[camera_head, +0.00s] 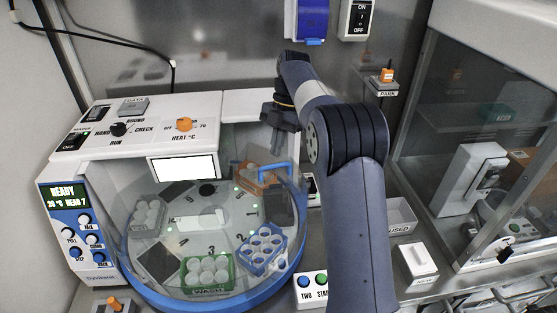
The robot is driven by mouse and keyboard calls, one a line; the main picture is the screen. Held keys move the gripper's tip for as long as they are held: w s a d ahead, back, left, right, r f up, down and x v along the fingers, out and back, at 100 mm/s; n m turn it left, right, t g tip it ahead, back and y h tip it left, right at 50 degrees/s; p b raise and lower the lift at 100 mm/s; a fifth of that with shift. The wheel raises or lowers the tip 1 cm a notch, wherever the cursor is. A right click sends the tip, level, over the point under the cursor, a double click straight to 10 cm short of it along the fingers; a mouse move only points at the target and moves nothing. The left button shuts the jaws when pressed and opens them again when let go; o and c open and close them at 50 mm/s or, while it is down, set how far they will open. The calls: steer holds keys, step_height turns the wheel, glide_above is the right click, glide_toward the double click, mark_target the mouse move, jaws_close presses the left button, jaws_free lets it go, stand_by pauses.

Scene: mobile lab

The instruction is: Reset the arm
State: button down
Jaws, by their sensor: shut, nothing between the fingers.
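My arm rises from the lower right of the head view, bends at the elbow and reaches to the back. The arm hides part of the bench to the right.
The carousel has a blue rim (170,299) and holds an orange rack (257,180), a blue rack (263,249), a green rack (207,272) and a white rack (148,215). A control housing (150,128) stands left. A glass cabinet (480,130) stands right.

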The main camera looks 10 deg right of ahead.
steer(key=shift+a+v, duration=0.25)
steer(key=shift+v, duration=0.8)
